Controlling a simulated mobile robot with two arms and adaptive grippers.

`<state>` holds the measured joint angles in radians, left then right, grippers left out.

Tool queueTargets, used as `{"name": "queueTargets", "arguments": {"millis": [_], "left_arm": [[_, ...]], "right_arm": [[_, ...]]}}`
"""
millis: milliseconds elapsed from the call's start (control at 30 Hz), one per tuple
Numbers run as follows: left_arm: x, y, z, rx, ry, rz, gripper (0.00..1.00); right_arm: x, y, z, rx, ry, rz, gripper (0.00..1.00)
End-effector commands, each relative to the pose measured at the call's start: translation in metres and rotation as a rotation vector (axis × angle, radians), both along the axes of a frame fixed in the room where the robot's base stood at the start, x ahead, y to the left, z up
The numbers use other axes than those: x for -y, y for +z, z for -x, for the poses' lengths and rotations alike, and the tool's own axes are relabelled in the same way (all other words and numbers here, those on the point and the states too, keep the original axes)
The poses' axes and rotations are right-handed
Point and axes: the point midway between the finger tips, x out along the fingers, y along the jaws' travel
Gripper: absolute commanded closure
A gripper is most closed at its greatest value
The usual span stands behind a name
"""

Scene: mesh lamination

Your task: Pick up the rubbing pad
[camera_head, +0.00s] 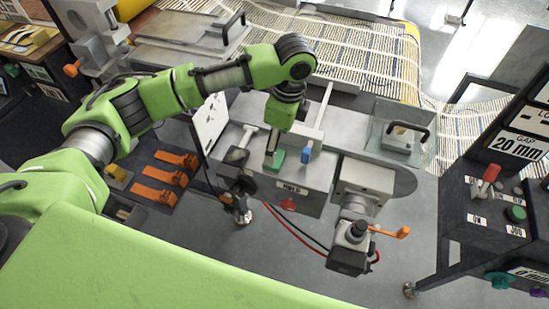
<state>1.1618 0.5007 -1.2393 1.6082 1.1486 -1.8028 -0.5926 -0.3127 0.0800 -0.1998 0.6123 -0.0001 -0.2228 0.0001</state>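My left arm reaches in from the left and bends down over the grey machine table. My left gripper (272,148) points down at the table, just above or at a small green block (276,161) with a pale upright part. I cannot tell whether its fingers are apart or closed on this block. Neither block is clearly identifiable as the rubbing pad. My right gripper is not in view.
A grey box with a label and red knob (288,204) is below the blocks. Several orange clamps (165,177) lie at left. A control stand (500,190) is far right. Striped mesh (350,55) is behind.

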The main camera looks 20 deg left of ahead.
Motion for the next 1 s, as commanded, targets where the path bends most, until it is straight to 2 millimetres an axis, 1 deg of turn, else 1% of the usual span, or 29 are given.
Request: {"name": "queueTargets", "arguments": {"millis": [133, 267, 300, 433, 667, 700, 767, 800, 833, 867, 1000], "left_arm": [[-0.002, -0.012, 0.002, -0.002, 0.000, -0.002, 0.32], [-0.003, -0.033, 0.005, -0.003, 0.000, -0.002, 0.32], [-0.004, -0.039, 0.004, -0.002, 0.000, -0.003, 0.32], [-0.005, -0.051, 0.005, -0.001, -0.001, -0.001, 0.32], [-0.005, -0.053, 0.004, 0.001, -0.001, -0.001, 0.32], [-0.005, -0.053, 0.004, 0.001, -0.001, -0.001, 0.37], [-0.005, -0.053, 0.004, 0.001, -0.001, -0.001, 0.53], [-0.005, -0.053, 0.004, 0.001, -0.001, -0.001, 0.63], [-0.005, -0.053, 0.004, 0.001, -0.001, -0.001, 0.71], [-0.005, -0.053, 0.004, 0.001, -0.001, -0.001, 0.74], [-0.004, -0.053, 0.004, 0.001, -0.001, -0.001, 0.74]], "right_arm": [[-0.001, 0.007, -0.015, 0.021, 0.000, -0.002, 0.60], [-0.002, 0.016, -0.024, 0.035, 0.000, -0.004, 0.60], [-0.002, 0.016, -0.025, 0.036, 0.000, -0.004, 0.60], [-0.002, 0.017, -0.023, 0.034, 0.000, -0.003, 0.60], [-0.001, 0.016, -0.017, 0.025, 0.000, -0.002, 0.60], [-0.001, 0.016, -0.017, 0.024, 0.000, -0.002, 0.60], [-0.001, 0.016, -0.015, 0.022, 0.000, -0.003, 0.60], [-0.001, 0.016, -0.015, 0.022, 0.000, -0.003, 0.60], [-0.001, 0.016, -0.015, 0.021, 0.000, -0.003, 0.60], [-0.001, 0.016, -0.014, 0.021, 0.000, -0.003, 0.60], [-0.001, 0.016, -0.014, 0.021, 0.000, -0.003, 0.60]]}}
